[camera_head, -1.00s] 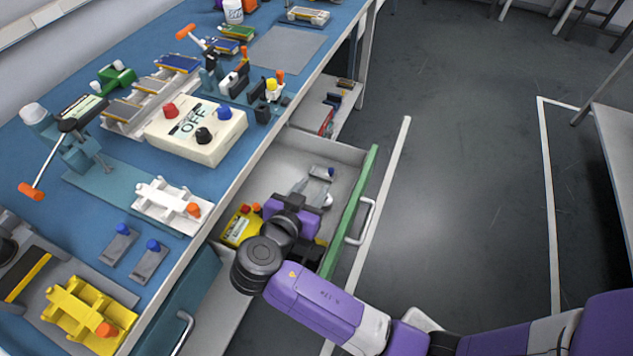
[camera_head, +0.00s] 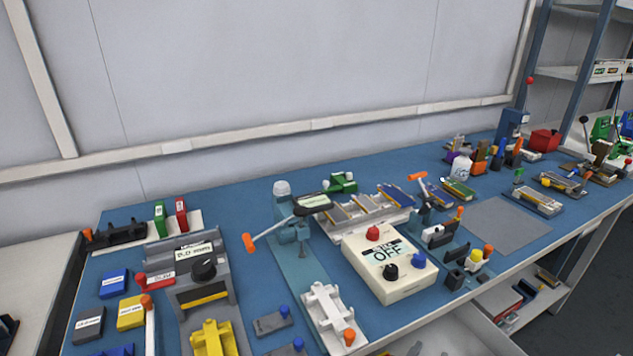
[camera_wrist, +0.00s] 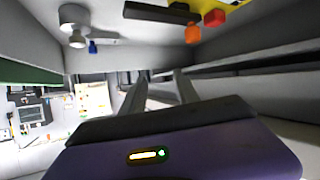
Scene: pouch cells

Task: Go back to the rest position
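My gripper (camera_wrist: 160,90) shows only in the wrist view. Its two grey fingers stand apart with nothing seen between them, so it is open and empty. The purple wrist body fills the bottom of that view. The gripper is at the drawer (camera_wrist: 30,45), whose grey walls surround the view. A yellow box (camera_wrist: 236,8) with red and orange knobs and a grey part with a blue knob (camera_wrist: 92,47) lie apart from the fingers. My arm is out of the head view.
In the head view, a blue bench (camera_head: 420,320) carries a white OFF box (camera_head: 388,265), a lever press (camera_head: 290,235), a white fixture (camera_head: 328,312) and a yellow fixture (camera_head: 212,340). The open drawer (camera_head: 470,335) shows at the bottom edge. A wall stands behind the bench.

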